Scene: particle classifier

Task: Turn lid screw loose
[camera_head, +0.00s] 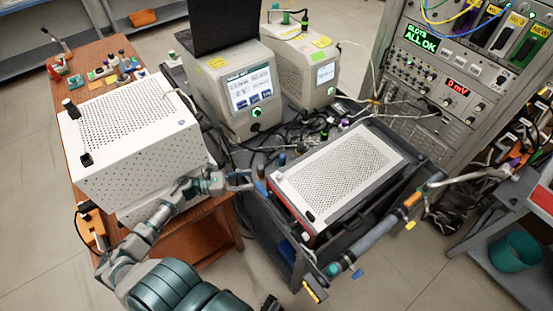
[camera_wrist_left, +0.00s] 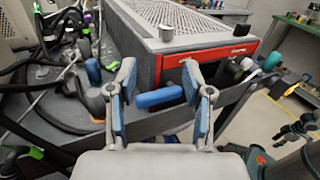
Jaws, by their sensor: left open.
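A case (camera_head: 338,175) with a white perforated lid and a red front edge sits on the dark cart. A small dark knob (camera_head: 310,217) stands at its near corner. In the left wrist view, a dark upright knob (camera_wrist_left: 167,33) stands on the lid's corner, above the red panel (camera_wrist_left: 215,57). My left gripper (camera_head: 243,180) is left of this case, its fingers apart. In the left wrist view, the open fingers (camera_wrist_left: 165,98) frame a blue rounded handle (camera_wrist_left: 158,98) beyond them, with no visible grip on it. My right gripper is not clearly visible.
A white perforated box (camera_head: 140,135) with black knobs stands on the wooden table at left. Cables (camera_wrist_left: 55,85) crowd the left wrist view's left side. A blue-orange bar (camera_head: 375,235) runs along the cart's right side.

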